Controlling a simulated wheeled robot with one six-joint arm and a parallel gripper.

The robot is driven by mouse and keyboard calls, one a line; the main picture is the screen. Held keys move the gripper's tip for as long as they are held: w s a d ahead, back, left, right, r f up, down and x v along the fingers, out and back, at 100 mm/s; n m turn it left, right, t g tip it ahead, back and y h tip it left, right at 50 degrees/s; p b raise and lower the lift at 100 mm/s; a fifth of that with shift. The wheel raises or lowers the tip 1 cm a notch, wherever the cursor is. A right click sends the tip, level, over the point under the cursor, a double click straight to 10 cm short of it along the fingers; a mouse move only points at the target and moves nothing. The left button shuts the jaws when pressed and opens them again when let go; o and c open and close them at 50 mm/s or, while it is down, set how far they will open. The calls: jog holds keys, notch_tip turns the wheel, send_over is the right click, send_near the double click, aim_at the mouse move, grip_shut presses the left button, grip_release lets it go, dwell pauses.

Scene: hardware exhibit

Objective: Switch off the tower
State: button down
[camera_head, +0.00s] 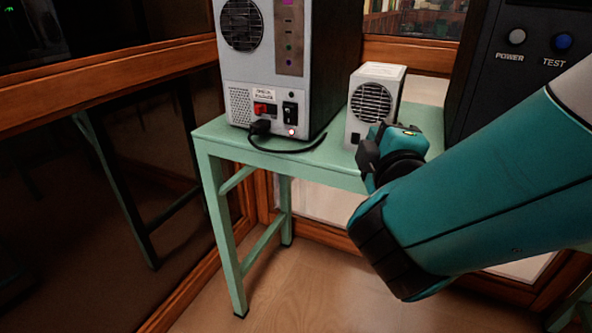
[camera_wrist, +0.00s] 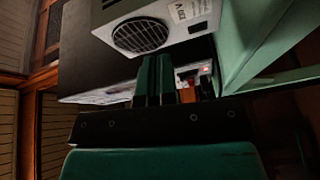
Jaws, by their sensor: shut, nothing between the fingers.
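The tower (camera_head: 266,60) stands upright on a green table, its grey back panel facing me. Low on that panel are a small red part (camera_head: 264,108), a black switch (camera_head: 290,112) and a lit reddish light (camera_head: 291,132). I cannot tell the switch's position. A black power cord (camera_head: 290,149) is plugged in at the lower left of the panel. My gripper (camera_head: 368,153) is shut and empty, right of the tower and in front of a small white fan unit. In the wrist view, my fingers (camera_wrist: 155,80) partly hide the tower's back, where the light (camera_wrist: 207,69) glows.
The small white fan unit (camera_head: 374,103) stands right of the tower and also shows in the wrist view (camera_wrist: 150,33). A black cabinet with POWER and TEST buttons (camera_head: 538,40) is at the right. The green table (camera_head: 225,137) has some bare top at its front left.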

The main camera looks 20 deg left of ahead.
jog(key=s+a+f+n+g+y+b, duration=0.1)
jog(key=s+a+f+n+y+b, duration=0.2)
jog(key=s+a+n+y, duration=0.4)
jog(key=a+f+n, duration=0.1)
jog(key=a+n, duration=0.1)
jog(key=a, duration=0.1)
jog(key=shift+s+f+n+g+y, duration=0.2)
jog(key=shift+f+n+g+y, duration=0.1)
jog(key=shift+f+n+g, duration=0.1)
jog(key=p, duration=1.4)
send_near(285, 110)
jog(key=s+a+x, duration=0.1)
jog(key=x, duration=0.4)
jog(key=shift+w+r+p, duration=0.15)
jog(key=shift+w+p, duration=0.45)
jog(key=shift+w, duration=0.35)
